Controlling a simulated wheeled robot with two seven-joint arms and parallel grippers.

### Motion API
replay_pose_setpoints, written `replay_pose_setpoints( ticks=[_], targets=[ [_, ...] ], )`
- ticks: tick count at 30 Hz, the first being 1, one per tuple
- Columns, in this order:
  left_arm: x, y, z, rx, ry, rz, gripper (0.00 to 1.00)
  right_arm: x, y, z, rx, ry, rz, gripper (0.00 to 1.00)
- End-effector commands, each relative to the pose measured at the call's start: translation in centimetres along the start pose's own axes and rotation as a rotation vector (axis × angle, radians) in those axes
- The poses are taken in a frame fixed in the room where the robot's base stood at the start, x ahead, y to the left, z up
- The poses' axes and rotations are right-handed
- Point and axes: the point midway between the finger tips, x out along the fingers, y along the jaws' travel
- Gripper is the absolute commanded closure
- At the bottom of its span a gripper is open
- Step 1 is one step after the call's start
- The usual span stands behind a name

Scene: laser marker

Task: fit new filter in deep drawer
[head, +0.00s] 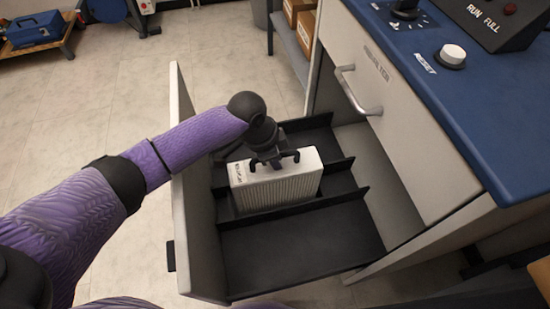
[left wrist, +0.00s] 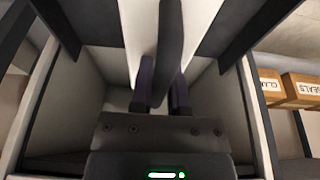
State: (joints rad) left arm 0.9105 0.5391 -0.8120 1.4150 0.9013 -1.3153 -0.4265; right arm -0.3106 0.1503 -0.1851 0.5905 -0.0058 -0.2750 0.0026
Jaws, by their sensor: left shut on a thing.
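The filter (head: 276,190) is a white pleated block with a black handle (head: 288,156) on top. It stands roughly upright among the dark dividers of the deep drawer, and its lower edge meets the line of the nearer divider (head: 345,193). I cannot tell whether it rests on the drawer floor. My left gripper (head: 272,163) comes down from above and is shut on the handle. In the left wrist view the fingers (left wrist: 161,98) close around the dark handle (left wrist: 170,45), with the white filter (left wrist: 136,35) beyond. The drawer (head: 197,225) is pulled out. My right gripper is not in view.
The drawer's near compartment (head: 300,250) is empty. The cabinet front with a closed upper drawer and bar handle (head: 357,95) stands to the right, under a blue console top (head: 480,110). Boxes (head: 305,30) sit on a shelf behind. Open floor (head: 90,110) lies left.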

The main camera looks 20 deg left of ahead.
Motion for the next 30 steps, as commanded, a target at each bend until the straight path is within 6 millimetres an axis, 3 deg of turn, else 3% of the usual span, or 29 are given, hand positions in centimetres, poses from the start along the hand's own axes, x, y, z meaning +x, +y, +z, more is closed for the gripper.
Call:
replay_pose_setpoints(
  ticks=[4, 5, 9, 17, 19, 27, 30],
  targets=[
    [0.0, 0.0, 0.0, 0.0, 0.001, -0.001, 1.0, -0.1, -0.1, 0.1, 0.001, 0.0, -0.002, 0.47],
    [0.0, 0.0, 0.0, 0.0, -0.001, 0.0, 0.74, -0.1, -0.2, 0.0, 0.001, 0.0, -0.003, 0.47],
    [-0.1, 0.0, 0.0, 0.0, 0.0, 0.0, 0.45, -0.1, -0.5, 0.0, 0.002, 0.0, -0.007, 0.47],
    [-0.1, 0.0, 0.0, 0.0, 0.0, -0.001, 0.45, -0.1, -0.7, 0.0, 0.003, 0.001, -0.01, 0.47],
    [-0.9, 0.0, -0.1, 0.0, 0.001, -0.003, 0.45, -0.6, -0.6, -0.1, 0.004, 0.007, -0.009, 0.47],
    [-8.9, -0.1, -0.4, 0.002, 0.005, -0.009, 0.45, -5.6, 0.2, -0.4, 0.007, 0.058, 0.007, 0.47],
    [-10.9, 0.0, -0.3, 0.002, 0.004, -0.006, 0.45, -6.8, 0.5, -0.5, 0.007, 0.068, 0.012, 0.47]
  ],
)
